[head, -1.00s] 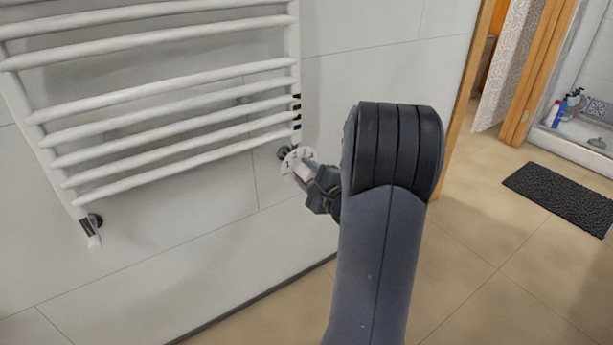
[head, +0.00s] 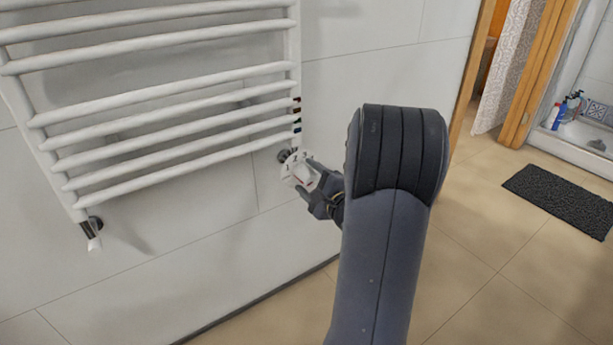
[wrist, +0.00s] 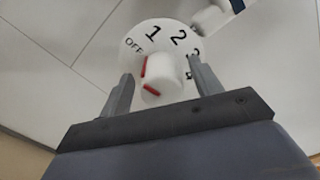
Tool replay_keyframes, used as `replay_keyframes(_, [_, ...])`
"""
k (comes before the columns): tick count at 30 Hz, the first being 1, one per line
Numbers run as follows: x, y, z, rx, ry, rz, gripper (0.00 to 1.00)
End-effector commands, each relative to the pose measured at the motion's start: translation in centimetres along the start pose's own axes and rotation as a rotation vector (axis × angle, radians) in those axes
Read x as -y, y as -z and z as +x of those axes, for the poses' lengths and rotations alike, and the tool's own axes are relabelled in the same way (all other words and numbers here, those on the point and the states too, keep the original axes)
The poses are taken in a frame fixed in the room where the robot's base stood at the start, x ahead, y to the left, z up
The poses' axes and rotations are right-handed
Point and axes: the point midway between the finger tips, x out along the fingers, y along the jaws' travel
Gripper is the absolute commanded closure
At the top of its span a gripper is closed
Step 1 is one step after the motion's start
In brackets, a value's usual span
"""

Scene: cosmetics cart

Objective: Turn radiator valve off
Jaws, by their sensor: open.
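The radiator valve (head: 294,167) is at the lower right corner of the white towel radiator (head: 180,86). In the wrist view its white dial (wrist: 150,38) shows OFF, 1, 2 and part of 3, and its white knob (wrist: 163,72) has red marks. My gripper (wrist: 160,84) is open, with one finger on each side of the knob. I cannot tell whether the fingers touch it. In the head view my gripper (head: 308,178) is at the valve, and my arm hides part of the wrist.
A second valve fitting (head: 92,228) is at the radiator's lower left. The tiled wall (head: 200,235) is close behind the valve. A dark bath mat (head: 560,200) lies on the floor at right, near a shower with bottles (head: 563,108). The floor between is clear.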

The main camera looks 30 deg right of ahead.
Motion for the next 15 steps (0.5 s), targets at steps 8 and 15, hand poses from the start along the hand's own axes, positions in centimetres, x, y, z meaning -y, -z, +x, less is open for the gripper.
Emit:
replay_keyframes(8, [0.3,0.0,-5.7,-0.006,0.001,0.002,0.39])
replay_keyframes(15, [0.1,0.0,-8.9,-0.003,0.0,0.001,0.39])
